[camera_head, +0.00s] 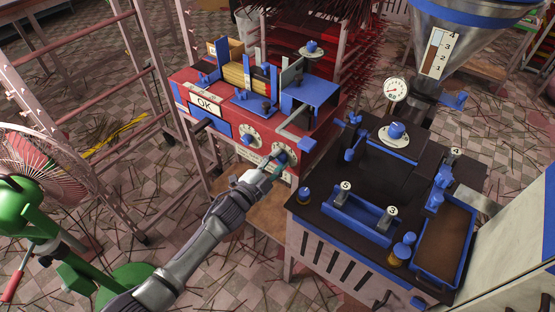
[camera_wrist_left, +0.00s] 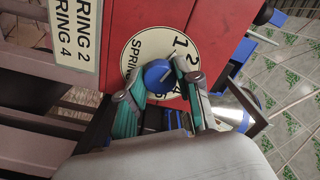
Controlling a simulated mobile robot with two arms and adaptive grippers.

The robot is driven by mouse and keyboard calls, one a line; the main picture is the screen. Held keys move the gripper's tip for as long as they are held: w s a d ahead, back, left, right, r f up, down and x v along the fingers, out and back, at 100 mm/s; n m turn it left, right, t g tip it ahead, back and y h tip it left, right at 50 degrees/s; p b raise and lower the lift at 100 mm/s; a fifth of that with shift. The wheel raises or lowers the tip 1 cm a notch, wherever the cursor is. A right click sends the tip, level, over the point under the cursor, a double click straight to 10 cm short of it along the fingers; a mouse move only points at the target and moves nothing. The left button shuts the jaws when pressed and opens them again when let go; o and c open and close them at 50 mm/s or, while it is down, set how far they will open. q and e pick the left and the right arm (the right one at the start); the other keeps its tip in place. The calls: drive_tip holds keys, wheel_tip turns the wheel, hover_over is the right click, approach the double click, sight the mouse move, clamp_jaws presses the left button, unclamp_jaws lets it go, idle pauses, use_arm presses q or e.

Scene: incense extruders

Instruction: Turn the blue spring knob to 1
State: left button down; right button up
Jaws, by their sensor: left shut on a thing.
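The blue spring knob (camera_wrist_left: 158,75) sits on a round cream dial (camera_wrist_left: 133,50) on the red machine front. The dial bears the word SPRING and the numbers 1 and 2. A pale mark on the knob appears to point to the upper right in the wrist view; its exact setting is hard to tell. My left gripper (camera_wrist_left: 164,84) has its green-padded fingers on both sides of the knob and is shut on it. In the head view my left gripper (camera_head: 271,167) reaches the right-hand dial (camera_head: 289,147) from below. My right gripper is not in view.
A second dial with a blue knob (camera_head: 247,141) is just left. A sign reading OK (camera_head: 206,103) is on the red machine. A green fan (camera_head: 35,190) and metal racks stand left.

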use_arm(q)
drive_tip(key=shift+f, duration=0.1)
idle(0.5)
drive_tip(key=c, duration=0.8)
unclamp_jaws()
drive_tip(key=shift+s+a, duration=0.1)
drive_tip(key=shift+s+a, duration=0.25)
drive_tip(key=v, duration=1.1)
drive_tip(key=shift+s, duration=0.1)
